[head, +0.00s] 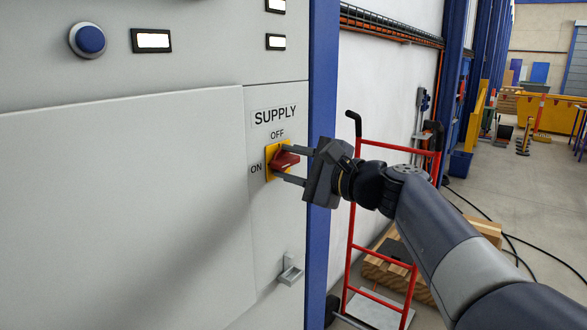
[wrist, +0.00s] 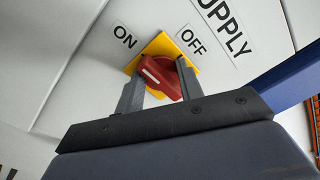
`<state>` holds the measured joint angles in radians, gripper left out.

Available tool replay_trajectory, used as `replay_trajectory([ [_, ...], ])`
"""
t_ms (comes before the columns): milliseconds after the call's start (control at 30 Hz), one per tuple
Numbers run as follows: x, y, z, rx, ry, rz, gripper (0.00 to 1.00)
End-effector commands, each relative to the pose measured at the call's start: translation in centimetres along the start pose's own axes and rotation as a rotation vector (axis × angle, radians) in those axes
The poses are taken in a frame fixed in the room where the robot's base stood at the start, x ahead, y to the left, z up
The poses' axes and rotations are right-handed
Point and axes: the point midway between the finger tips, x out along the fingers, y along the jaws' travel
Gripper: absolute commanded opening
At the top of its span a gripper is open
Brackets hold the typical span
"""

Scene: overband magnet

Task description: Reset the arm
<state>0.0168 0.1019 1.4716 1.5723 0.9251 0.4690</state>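My gripper (head: 291,165) is at the SUPPLY switch on the grey cabinet, with its two fingers on either side of the red rotary handle (head: 284,160). In the wrist view the red handle (wrist: 161,77) sits on a yellow plate (wrist: 158,45) between the fingers (wrist: 155,90). The fingers are apart; whether they touch the handle I cannot tell. The handle's white mark points towards the ON label (wrist: 125,37), and the OFF label (wrist: 192,41) is on the other side. My arm reaches in from the lower right.
The cabinet front (head: 120,190) fills the left, with a blue button (head: 90,39) above and a small metal bracket (head: 290,272) below the switch. A red hand truck (head: 350,240) stands behind my gripper near a wooden pallet (head: 385,270). Open floor (head: 520,190) lies at the right.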

Motion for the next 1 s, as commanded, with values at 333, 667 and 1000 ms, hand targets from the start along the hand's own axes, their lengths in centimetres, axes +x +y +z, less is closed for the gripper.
replay_trajectory([
  [333, 0.0, -0.2, 0.0, 0.133, 0.0, -0.001, 0.35],
  [667, 0.0, -0.1, 0.0, 0.141, -0.001, -0.001, 0.35],
  [1000, -0.3, -1.6, 1.6, 0.086, -0.011, 0.006, 0.35],
])
